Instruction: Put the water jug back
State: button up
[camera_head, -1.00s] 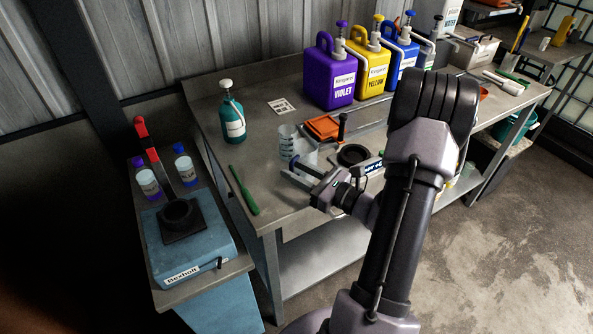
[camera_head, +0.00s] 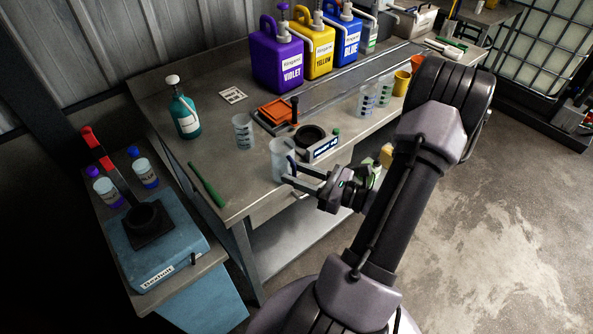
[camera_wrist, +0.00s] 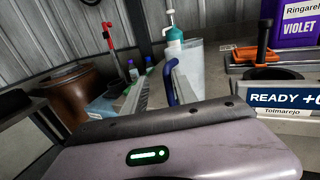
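The water jug (camera_head: 280,156) is translucent white with a blue handle. It stands upright on the metal bench near its front edge, and also shows in the wrist view (camera_wrist: 190,62). My gripper (camera_head: 291,172) is at the handle side of the jug. In the wrist view its two fingers (camera_wrist: 160,85) are apart, with the blue handle between them, closer to the right finger. I see a gap on the left of the handle. The jug's lower part is partly hidden by the gripper.
A black-topped scale (camera_head: 322,149) with an orange tool (camera_head: 275,112) behind it is close right of the jug. A clear beaker (camera_head: 243,131) stands left. Violet (camera_head: 277,62), yellow and blue canisters line the back. A teal pump bottle (camera_head: 185,115) and green stick (camera_head: 207,185) are left.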

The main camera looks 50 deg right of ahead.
jog(key=shift+o, duration=0.3)
jog(key=o, duration=1.4)
jog(key=s+d+p, duration=0.3)
jog(key=s, duration=1.4)
